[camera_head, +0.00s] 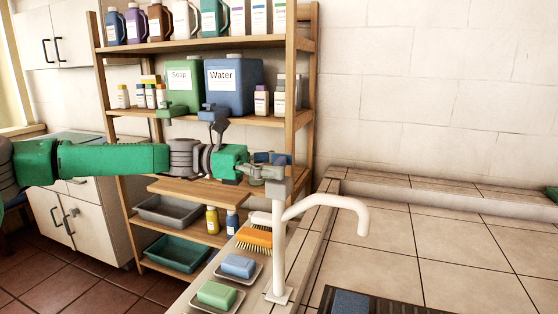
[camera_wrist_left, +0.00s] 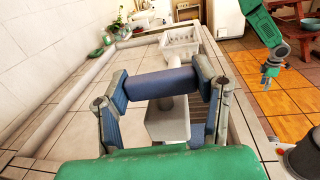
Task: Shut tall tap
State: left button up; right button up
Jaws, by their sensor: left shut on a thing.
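The tall white tap (camera_head: 280,235) stands upright at the left edge of the tiled counter, its spout (camera_head: 335,203) curving to the right. My left gripper (camera_head: 268,168) reaches in level from the left to the top of the tap. In the left wrist view my left gripper (camera_wrist_left: 160,90) has its fingers on both ends of a dark blue handle bar (camera_wrist_left: 162,86), shut on it. The pale tap body (camera_wrist_left: 168,122) shows below the bar. My right gripper (camera_wrist_left: 268,75) hangs away at the upper right of the wrist view, too small to tell its jaws.
A blue soap bar (camera_head: 238,264), a green soap bar (camera_head: 217,293) and an orange brush (camera_head: 255,237) lie left of the tap. A wooden shelf (camera_head: 200,118) with bottles and jugs stands behind my left arm. The tiled counter (camera_head: 440,250) right of the tap is mostly clear.

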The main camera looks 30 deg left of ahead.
pick_arm(q)
jog(key=shift+w+f+m+g+p, duration=0.1)
jog(key=shift+f+m+g+p, duration=0.15)
jog(key=shift+m+g, duration=0.4)
jog(key=shift+g+h, duration=0.3)
jog(key=shift+g, duration=0.15)
jog(key=o, duration=1.2)
jog(key=shift+w+a, duration=0.1)
jog(key=shift+a, duration=0.05)
jog(key=shift+a+r, duration=0.1)
jog(key=shift+a, duration=0.2)
jog(key=v, duration=1.1)
jog(key=shift+a, duration=0.3)
